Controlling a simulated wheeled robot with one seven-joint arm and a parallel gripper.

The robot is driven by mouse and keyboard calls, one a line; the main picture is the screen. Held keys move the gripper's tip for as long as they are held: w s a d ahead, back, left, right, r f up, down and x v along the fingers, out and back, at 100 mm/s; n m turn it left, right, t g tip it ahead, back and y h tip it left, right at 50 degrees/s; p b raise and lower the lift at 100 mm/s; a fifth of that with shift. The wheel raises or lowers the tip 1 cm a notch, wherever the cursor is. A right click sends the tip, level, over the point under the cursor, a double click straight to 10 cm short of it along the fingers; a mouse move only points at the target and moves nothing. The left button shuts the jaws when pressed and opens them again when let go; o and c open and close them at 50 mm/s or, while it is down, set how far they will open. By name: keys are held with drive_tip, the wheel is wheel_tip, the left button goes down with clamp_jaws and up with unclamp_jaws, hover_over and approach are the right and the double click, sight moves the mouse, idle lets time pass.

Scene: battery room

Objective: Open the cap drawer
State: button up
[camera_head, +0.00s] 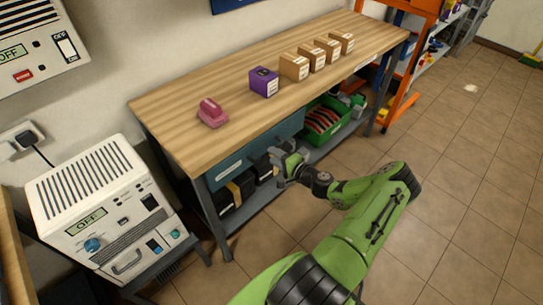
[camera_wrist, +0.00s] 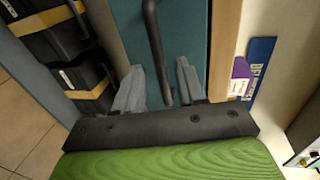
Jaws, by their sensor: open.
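The drawer (camera_head: 229,168) has a blue-teal front under the wooden bench top, with a small white label, and looks closed. In the wrist view its teal front (camera_wrist: 186,28) fills the upper middle. A dark bar handle (camera_wrist: 154,40) crosses that front. My gripper (camera_head: 279,163) is at the drawer front, hiding part of it. In the wrist view my gripper (camera_wrist: 159,75) is open, with one grey finger on each side of the handle. The handle lies between the fingers; I cannot tell whether either touches it.
The bench top (camera_head: 240,75) carries a pink object (camera_head: 212,113), a purple box (camera_head: 264,82) and several tan boxes (camera_head: 294,67). Below are black cases with yellow bands (camera_head: 236,190) and a green bin (camera_head: 322,120). A white power unit (camera_head: 115,215) stands left.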

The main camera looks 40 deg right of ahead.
drive_tip(key=shift+x, duration=1)
clamp_jaws()
